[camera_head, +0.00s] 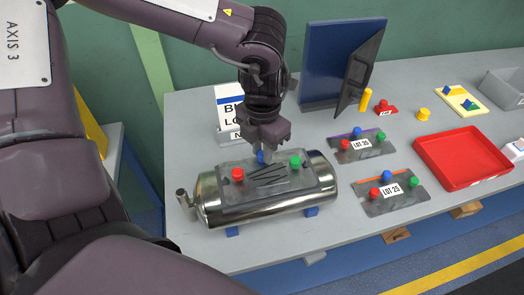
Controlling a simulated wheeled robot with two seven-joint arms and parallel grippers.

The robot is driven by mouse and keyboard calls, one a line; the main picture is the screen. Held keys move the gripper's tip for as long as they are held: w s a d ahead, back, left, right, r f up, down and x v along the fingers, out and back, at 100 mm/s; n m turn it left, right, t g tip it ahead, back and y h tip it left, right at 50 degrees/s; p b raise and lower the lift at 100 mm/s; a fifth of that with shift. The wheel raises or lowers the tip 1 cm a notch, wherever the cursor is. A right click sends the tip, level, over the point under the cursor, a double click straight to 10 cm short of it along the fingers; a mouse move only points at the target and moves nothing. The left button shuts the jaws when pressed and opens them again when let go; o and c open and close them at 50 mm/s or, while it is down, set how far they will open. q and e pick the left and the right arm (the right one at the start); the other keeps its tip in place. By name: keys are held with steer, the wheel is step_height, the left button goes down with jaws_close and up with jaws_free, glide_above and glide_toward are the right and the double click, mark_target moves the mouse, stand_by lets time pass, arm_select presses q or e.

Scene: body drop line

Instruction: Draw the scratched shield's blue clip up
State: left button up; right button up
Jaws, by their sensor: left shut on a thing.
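The scratched shield (258,197) is a grey plate with dark scratch lines, lying on top of a shiny metal cylinder (318,200). A red clip (238,175) stands at its left and a green clip (295,162) at its right. The blue clip (261,157) is at its far middle edge, between the fingers of my left gripper (262,152). The gripper points down and is shut on the blue clip, hiding part of it. I cannot tell whether the clip is still seated. My right gripper is not in view.
Two other shields, labelled LOT 35 (345,154) and LOT 25 (410,203), lie to the right with their own clips. A red tray (418,150) is further right. A blue upright panel (325,60) and a white-and-blue sign (228,101) stand behind.

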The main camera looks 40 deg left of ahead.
arm_select(q)
steer(key=shift+r, duration=0.45)
steer(key=shift+r+p, duration=0.35)
stand_by(0.4)
steer(key=shift+r+p, duration=0.3)
steer(key=shift+r, duration=0.4)
stand_by(0.4)
steer(key=o, duration=0.9)
steer(key=shift+o, duration=0.2)
step_height(320, 180, up, 7)
steer(key=p, duration=0.4)
